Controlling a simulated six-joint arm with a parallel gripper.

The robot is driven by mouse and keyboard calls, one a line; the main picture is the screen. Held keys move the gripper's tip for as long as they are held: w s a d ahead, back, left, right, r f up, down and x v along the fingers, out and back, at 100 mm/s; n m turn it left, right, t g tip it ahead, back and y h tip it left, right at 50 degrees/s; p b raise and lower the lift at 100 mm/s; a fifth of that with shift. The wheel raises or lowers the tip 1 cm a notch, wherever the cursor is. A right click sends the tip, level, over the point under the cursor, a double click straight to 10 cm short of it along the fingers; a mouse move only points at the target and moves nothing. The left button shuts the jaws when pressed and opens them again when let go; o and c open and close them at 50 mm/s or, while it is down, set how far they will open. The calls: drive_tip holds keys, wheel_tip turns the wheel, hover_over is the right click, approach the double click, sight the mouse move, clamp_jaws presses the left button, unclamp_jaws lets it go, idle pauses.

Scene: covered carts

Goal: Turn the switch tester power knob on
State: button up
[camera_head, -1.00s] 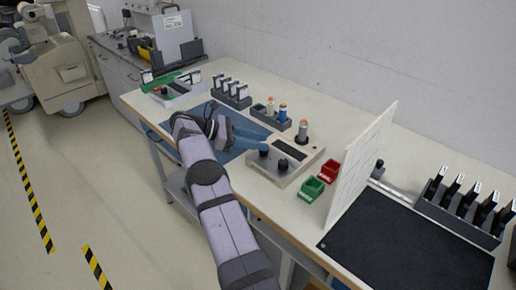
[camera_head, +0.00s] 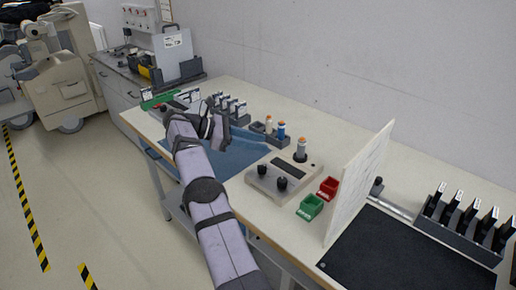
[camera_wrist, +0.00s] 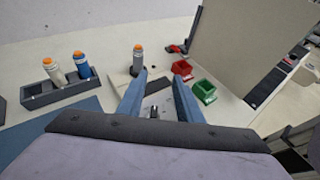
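The switch tester (camera_head: 270,188) is a low beige box on the bench, with two black knobs (camera_head: 282,183) at its front and a dark strip behind them. An orange-topped grey bottle-like piece (camera_head: 301,150) stands at its back. My gripper (camera_head: 262,146) hangs to the left of and above the tester, its blue fingers pointing towards it. In the wrist view the two fingers (camera_wrist: 160,76) are apart, with nothing held between them. Part of the tester (camera_wrist: 158,101) and a dark knob (camera_wrist: 153,112) show between the fingers. The knob markings are too small to read.
A red bin (camera_head: 328,187) and a green bin (camera_head: 311,207) sit right of the tester, before an upright pale panel (camera_head: 358,180). A holder with orange-topped bottles (camera_head: 269,134) stands behind the gripper. A blue mat (camera_head: 225,160) lies under the arm.

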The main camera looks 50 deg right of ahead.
sight(262, 169)
drive_tip(key=a+f+n+h+b, duration=0.2)
drive_tip(key=f, duration=0.1)
drive_tip(key=a+f+n+t+h+b, duration=0.1)
drive_tip(key=a+f+n+h+b, duration=0.1)
drive_tip(key=f, duration=0.1)
drive_tip(key=a+f+n+t+h+b, duration=0.1)
drive_tip(key=a+f+n+h+b, duration=0.1)
drive_tip(key=f, duration=0.2)
drive_tip(key=shift+s+n, duration=0.3)
drive_tip(key=shift+n, duration=0.1)
drive_tip(key=shift+w+d+f+t+h, duration=0.15)
drive_tip(key=shift+f+t+h, duration=0.15)
drive_tip(key=shift+t, duration=0.2)
drive_tip(key=shift+w+m, duration=0.35)
drive_tip(key=shift+m, duration=0.05)
drive_tip(key=shift+w+d+f+m+t, duration=0.15)
drive_tip(key=shift+m+t, duration=0.25)
drive_tip(key=shift+m, duration=0.3)
